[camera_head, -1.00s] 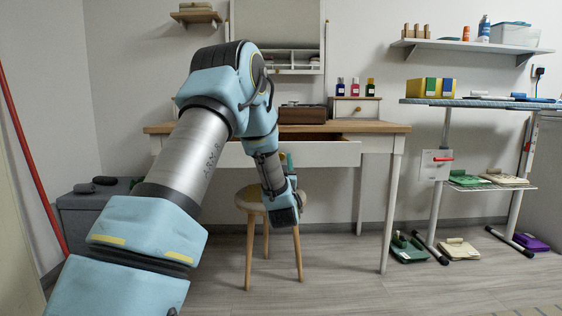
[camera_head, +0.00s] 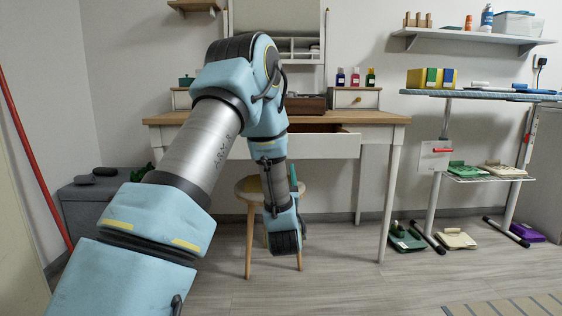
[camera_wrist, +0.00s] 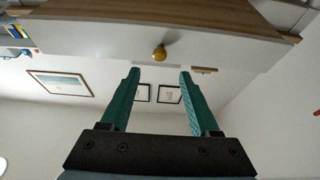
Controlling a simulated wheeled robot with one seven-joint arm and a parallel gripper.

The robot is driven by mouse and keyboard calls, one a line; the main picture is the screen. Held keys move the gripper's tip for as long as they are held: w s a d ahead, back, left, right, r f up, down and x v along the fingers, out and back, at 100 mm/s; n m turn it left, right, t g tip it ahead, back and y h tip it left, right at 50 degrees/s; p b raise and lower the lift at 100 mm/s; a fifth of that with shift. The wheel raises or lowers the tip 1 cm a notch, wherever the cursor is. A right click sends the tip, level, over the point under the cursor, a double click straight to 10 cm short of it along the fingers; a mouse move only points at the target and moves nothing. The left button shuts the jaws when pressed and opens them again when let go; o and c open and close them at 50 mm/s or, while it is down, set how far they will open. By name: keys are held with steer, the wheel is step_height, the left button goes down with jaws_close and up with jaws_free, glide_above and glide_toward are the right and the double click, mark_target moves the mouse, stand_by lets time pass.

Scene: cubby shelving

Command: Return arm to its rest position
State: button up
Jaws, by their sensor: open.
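My arm reaches forward from the lower left in the head view and bends down in front of the desk. Beyond the fingers is a white drawer front with a yellow knob (camera_wrist: 160,53). The desk (camera_head: 375,118) has its drawer (camera_head: 335,143) pulled partly open, and my arm hides part of the desk.
A grey bin (camera_head: 85,205) stands at the left near a red pole (camera_head: 35,165).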

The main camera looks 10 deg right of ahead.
steer(key=shift+s+a+f, duration=0.1)
steer(key=shift+s+f, duration=0.1)
steer(key=shift+s, duration=0.35)
steer(key=shift+w, duration=0.1)
steer(key=s+a+f+g+y+p, duration=0.1)
steer(key=a+f+g, duration=0.2)
steer(key=a+g, duration=0.3)
steer(key=s+a+f+g+y, duration=0.1)
steer(key=s+a+f+g, duration=0.1)
steer(key=a+f+g, duration=0.3)
steer(key=s+a+n+g+y, duration=0.1)
steer(key=s+a+g, duration=0.45)
steer(key=s, duration=0.45)
steer(key=s+a+g+y, duration=0.1)
steer(key=s+a+g, duration=0.3)
steer(key=s+a, duration=0.45)
step_height(320, 180, up, 38)
steer(key=s+d+p, duration=0.1)
steer(key=p, duration=3.7)
steer(key=shift+d+p, duration=0.15)
steer(key=shift+p, duration=0.15)
